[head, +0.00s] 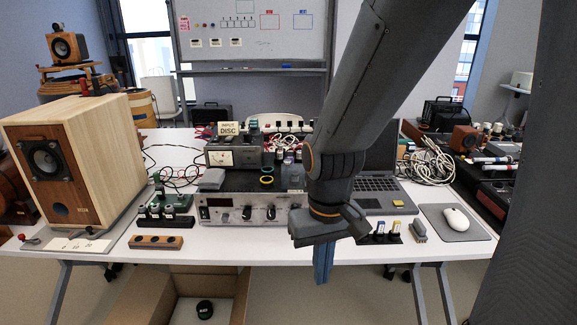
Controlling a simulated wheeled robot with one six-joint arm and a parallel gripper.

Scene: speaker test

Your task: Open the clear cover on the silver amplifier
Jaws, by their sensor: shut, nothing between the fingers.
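The silver amplifier (222,217) stands near the front of the white table in the head view, with dark knobs on its face and small items on its dark top. I cannot make out its clear cover at this size. My arm comes down from the top and hides the amplifier's right end. My gripper (323,264) points down, shut and empty. In the picture it overlaps the table's front edge, right of the amplifier's visible face. It appears apart from the amplifier, though the depth between them is hard to tell.
A wooden speaker (112,160) stands at left. A meter unit (234,157) sits behind the amplifier. A laptop (377,185), partly behind my arm, and a mouse (456,219) on a pad are at right. An open cardboard box (148,295) lies below the table edge.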

